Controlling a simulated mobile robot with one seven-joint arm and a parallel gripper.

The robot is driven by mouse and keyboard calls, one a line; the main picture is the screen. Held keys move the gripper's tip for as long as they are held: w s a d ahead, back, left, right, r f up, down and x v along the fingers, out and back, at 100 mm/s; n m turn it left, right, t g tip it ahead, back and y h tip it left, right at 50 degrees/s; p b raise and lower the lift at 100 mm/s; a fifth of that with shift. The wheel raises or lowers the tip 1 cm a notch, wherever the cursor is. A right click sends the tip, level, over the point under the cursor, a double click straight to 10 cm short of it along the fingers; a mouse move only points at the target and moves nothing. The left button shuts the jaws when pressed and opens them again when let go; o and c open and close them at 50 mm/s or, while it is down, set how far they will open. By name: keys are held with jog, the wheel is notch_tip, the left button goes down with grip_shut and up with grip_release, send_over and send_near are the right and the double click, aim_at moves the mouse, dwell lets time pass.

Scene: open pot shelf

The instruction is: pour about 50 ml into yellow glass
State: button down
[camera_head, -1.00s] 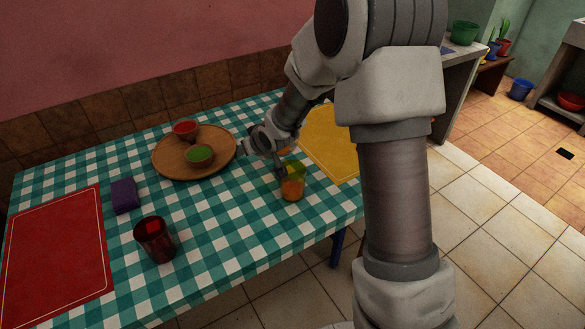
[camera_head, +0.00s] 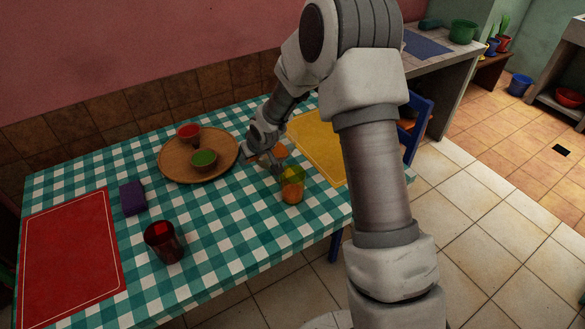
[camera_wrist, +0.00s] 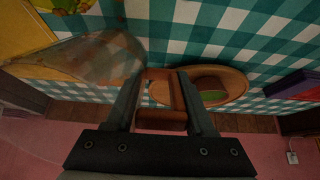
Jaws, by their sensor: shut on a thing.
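The yellow glass (camera_head: 292,183) stands upright near the right front edge of the checked table, with orange showing in its lower part. My gripper (camera_head: 268,160) is just behind and left of it in the head view. In the wrist view my gripper (camera_wrist: 160,84) is shut on the brown handle of a clear jug (camera_wrist: 88,58). The jug looks tilted, and orange (camera_head: 281,150) shows at it in the head view. I cannot tell whether liquid is flowing or how much is in the glass.
A dark red glass (camera_head: 163,242), purple block (camera_head: 132,198), red mat (camera_head: 70,250) and yellow mat (camera_head: 322,150) are on the table. Cloth between the glasses is clear.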

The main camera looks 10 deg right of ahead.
jog(key=shift+w+a+f+g+p, duration=0.15)
jog(key=shift+w+f+g+p, duration=0.2)
jog(key=shift+f+p, duration=0.25)
jog(key=shift+w+p, duration=0.15)
jog(key=shift+p, duration=0.3)
jog(key=shift+w+a+f+g+h+p, duration=0.2)
jog(key=shift+w+g+h+p, duration=0.25)
jog(key=shift+g+p, duration=0.7)
jog(key=shift+w+f+g+h+p, duration=0.15)
jog(key=shift+f+g+h+p, duration=0.15)
jog(key=shift+g+p, duration=0.25)
jog(key=shift+w+a+f+g, duration=0.1)
jog(key=shift+w+f+g, duration=0.25)
jog(key=shift+g, duration=0.4)
jog(key=shift+s+f+h, duration=0.1)
jog(key=shift+h, duration=0.15)
dwell(0.7)
